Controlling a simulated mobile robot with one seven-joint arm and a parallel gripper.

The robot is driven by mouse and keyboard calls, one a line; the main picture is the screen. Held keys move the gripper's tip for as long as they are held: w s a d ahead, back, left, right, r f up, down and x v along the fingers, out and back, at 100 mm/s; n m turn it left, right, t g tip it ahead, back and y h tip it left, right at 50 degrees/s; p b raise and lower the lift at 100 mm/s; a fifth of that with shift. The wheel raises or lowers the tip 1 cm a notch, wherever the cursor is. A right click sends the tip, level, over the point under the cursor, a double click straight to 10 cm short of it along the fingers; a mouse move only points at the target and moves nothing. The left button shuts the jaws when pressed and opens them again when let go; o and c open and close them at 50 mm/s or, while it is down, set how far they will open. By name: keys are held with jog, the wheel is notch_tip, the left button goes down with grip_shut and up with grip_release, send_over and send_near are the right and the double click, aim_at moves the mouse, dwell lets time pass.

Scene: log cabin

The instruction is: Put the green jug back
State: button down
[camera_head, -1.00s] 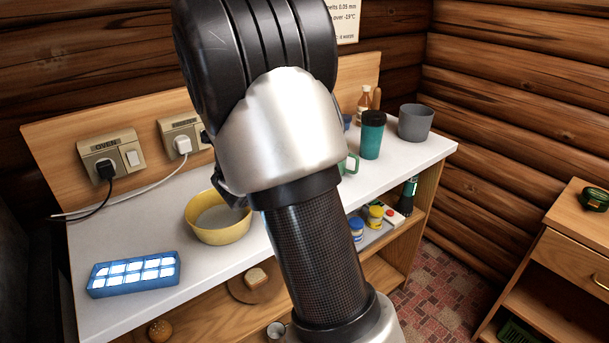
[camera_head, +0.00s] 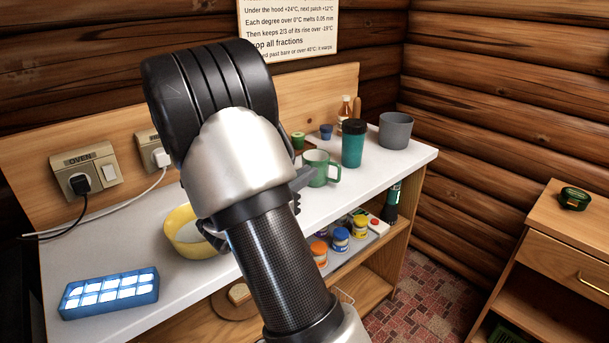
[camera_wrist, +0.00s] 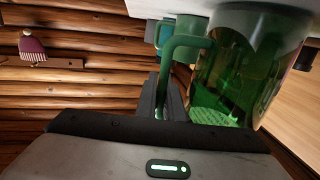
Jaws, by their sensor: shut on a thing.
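The green jug (camera_wrist: 255,60) is a see-through green vessel, large at the right of the wrist view. Its handle (camera_wrist: 180,50) comes down on its left side. My gripper (camera_wrist: 168,100) is shut on this handle. In the head view my arm covers most of the gripper, and I cannot make out the held jug. In the wrist view the white counter shows along the top; I cannot tell whether the jug touches it. A paler green mug (camera_head: 317,168) stands upright on the counter, just right of the gripper in the head view.
On the counter (camera_head: 385,165) stand a teal tumbler (camera_head: 353,145), a grey pot (camera_head: 396,130), a small bottle (camera_head: 346,108) and small cups at the back. A yellow bowl (camera_head: 184,240) and a blue lit tray (camera_head: 108,293) are at the left. Jars (camera_head: 340,238) stand on the shelf below.

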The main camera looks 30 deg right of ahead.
jog(key=c, duration=1.9)
grip_release()
jog(key=shift+o, duration=0.2)
